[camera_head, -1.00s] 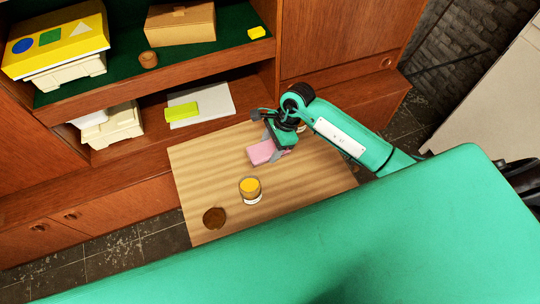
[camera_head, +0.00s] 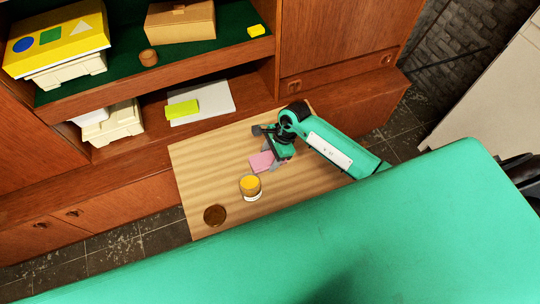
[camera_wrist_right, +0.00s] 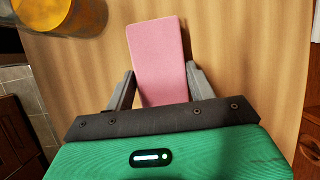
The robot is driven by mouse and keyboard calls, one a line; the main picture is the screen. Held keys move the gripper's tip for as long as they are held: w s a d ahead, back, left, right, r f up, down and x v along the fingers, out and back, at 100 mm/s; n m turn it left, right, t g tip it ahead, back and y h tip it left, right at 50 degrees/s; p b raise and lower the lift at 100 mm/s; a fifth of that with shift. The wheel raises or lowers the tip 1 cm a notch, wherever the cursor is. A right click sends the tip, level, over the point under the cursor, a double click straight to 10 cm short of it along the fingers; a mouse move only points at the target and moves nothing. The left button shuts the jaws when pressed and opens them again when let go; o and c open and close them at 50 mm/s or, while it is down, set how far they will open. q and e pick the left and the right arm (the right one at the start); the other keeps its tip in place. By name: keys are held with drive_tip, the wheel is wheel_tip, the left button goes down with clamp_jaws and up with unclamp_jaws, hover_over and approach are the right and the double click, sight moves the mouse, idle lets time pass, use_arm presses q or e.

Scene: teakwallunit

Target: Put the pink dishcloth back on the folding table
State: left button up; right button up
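The pink dishcloth (camera_head: 261,162) is a flat block over the wooden top of the folding table (camera_head: 215,165). My right gripper (camera_head: 273,157) reaches down to it from the right. In the right wrist view the dishcloth (camera_wrist_right: 160,55) lies between the two fingers, which sit against its long sides. The cloth is at or very near the tabletop; I cannot tell whether it touches. The cloth's near end is hidden behind the gripper body. My left gripper is not in view.
A glass with yellow contents (camera_head: 250,187) stands close to the cloth's lower left. A round brown coaster (camera_head: 215,215) lies near the table's front left corner. The teak wall unit (camera_head: 130,180) with loaded shelves is behind. The table's left part is clear.

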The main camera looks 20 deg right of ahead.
drive_tip(key=o, duration=0.4)
drive_tip(key=shift+c, duration=0.2)
drive_tip(key=shift+r, duration=0.1)
drive_tip(key=shift+d+r, duration=0.1)
drive_tip(key=shift+r, duration=0.1)
drive_tip(key=b+v, duration=0.2)
drive_tip(key=v, duration=0.9)
drive_tip(key=shift+r+b, duration=0.4)
drive_tip(key=shift+d, duration=0.1)
